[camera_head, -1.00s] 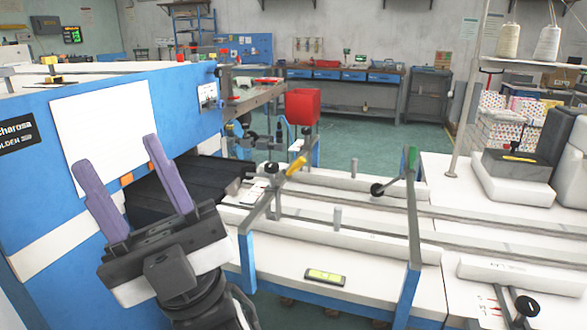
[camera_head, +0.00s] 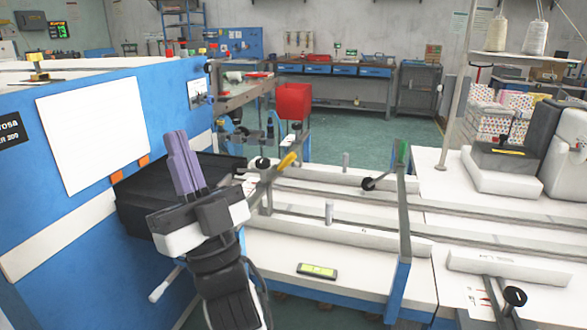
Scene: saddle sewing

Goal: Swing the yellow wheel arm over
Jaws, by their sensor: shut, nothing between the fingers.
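The yellow wheel arm shows as a yellow piece (camera_head: 287,161) at the upper end of a grey bar, which slants up over the left part of the white sewing table (camera_head: 285,260). A small dark knob sits just left of the yellow piece. My gripper (camera_head: 177,138) is at the left, its purple fingers pointing up and close together, with nothing between them. It is left of the yellow piece and apart from it in the picture, in front of the black bellows cover (camera_head: 150,205).
A blue machine housing (camera_head: 90,230) with a white panel stands at the left. A second bar with a green end (camera_head: 400,153) and a black knob (camera_head: 369,184) crosses the table to the right. A green-yellow level (camera_head: 318,271) lies on the front table. A red bin (camera_head: 293,102) stands behind.

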